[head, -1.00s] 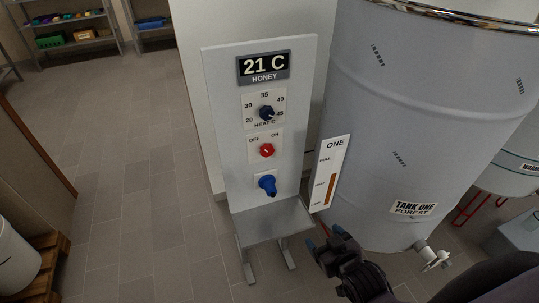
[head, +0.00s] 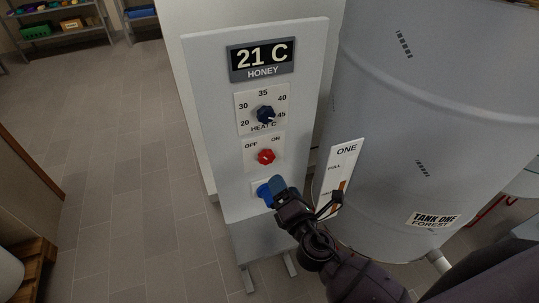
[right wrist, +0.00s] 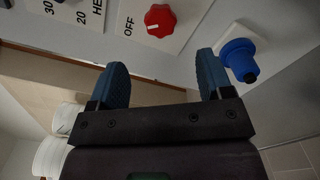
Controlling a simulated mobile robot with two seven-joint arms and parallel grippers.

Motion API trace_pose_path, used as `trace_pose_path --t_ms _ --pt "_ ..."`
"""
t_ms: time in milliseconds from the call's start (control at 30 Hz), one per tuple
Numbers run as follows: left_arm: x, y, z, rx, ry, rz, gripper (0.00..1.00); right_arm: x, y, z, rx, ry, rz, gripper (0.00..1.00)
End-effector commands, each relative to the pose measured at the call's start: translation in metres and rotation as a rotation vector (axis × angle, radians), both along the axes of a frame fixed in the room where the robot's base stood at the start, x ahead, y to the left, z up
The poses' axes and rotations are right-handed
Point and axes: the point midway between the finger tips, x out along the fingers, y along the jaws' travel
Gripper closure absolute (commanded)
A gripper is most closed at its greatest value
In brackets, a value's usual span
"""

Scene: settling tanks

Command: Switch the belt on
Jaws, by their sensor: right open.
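A grey control panel (head: 226,120) stands in front of me, with a red knob (head: 266,156) set between the marks OFF and ON. The red knob also shows in the right wrist view (right wrist: 160,20), beyond the fingers and near the word OFF. My right gripper (head: 292,194) is open and empty in front of the panel's lower part, below and right of the red knob. It partly hides a blue plug-like fitting (head: 264,192). In the right wrist view its blue-tipped fingers (right wrist: 163,80) are apart. My left gripper is not in view.
Above the red knob are a dark heat dial (head: 265,114) and a display (head: 262,58) reading 21 C HONEY. Tank one (head: 400,120) stands close on the right, with a level gauge (head: 342,160) beside the panel. The floor (head: 110,150) on the left is clear.

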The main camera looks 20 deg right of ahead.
Motion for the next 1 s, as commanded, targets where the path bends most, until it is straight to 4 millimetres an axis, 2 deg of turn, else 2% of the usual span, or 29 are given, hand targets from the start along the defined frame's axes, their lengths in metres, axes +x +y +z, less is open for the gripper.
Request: trace_pose_path --t_ms 233,700,1000 --pt "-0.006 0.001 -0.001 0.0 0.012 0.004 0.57 0.012 0.0 0.0 -0.04 -0.001 -0.001 0.27" --pt "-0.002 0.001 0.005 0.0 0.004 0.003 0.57 0.085 0.003 0.0 -0.036 0.0 -0.002 0.27" --pt "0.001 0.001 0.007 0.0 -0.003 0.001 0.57 0.107 0.003 -0.001 -0.034 0.002 -0.003 0.27"
